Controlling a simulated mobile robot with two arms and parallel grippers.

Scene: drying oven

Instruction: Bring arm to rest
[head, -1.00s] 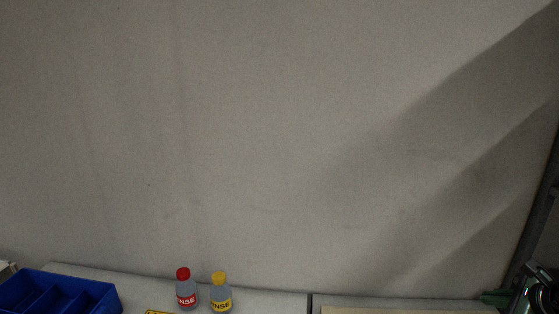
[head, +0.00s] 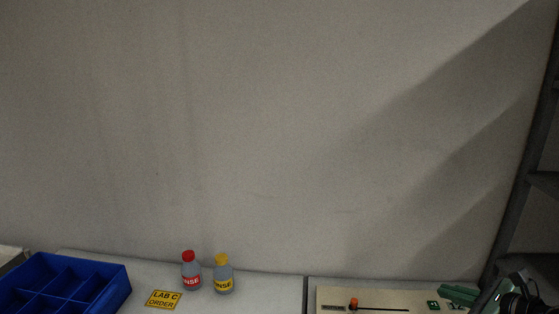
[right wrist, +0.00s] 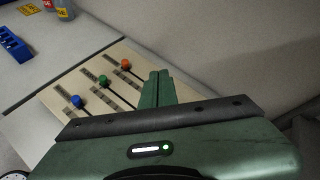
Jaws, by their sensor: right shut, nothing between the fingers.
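My right gripper (head: 459,294) is at the lower right of the head view, its green fingers over the right end of a beige slider panel (head: 385,297). In the right wrist view the two green fingers (right wrist: 158,88) are together and hold nothing. The panel also shows there, with a blue knob (right wrist: 76,101), a green knob (right wrist: 102,79) and an orange knob (right wrist: 126,64). The fingers are beside the panel's edge in that view; I cannot tell how high above it they are. My left gripper is not in view.
A blue divided tray (head: 118,291) stands at the lower left. A red-capped bottle (head: 191,272), a yellow-capped bottle (head: 223,275) and a yellow sign (head: 163,299) are on the grey worktop. A plain wall rises behind. A dark metal rack (head: 520,200) stands at the right.

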